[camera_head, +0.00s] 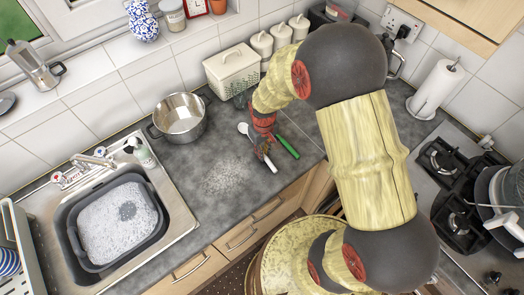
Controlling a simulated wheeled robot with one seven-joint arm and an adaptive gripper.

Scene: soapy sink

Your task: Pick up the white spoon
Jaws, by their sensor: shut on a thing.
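The white spoon (271,166) lies at a slant low over the grey counter, in the middle of the head view. Its pale round end (243,128) shows at the upper left and its white handle end at the lower right. My gripper (262,151) reaches down from above and is shut on the spoon around its middle. The fingers hide that middle part. I cannot tell whether the spoon touches the counter.
A green-handled utensil (287,147) lies just right of the spoon. A steel pot (180,117) and a cream bread bin (233,70) stand behind. The sink with a soapy grey basin (71,235) is at left, a gas hob (447,160) at right. The counter between sink and spoon is clear.

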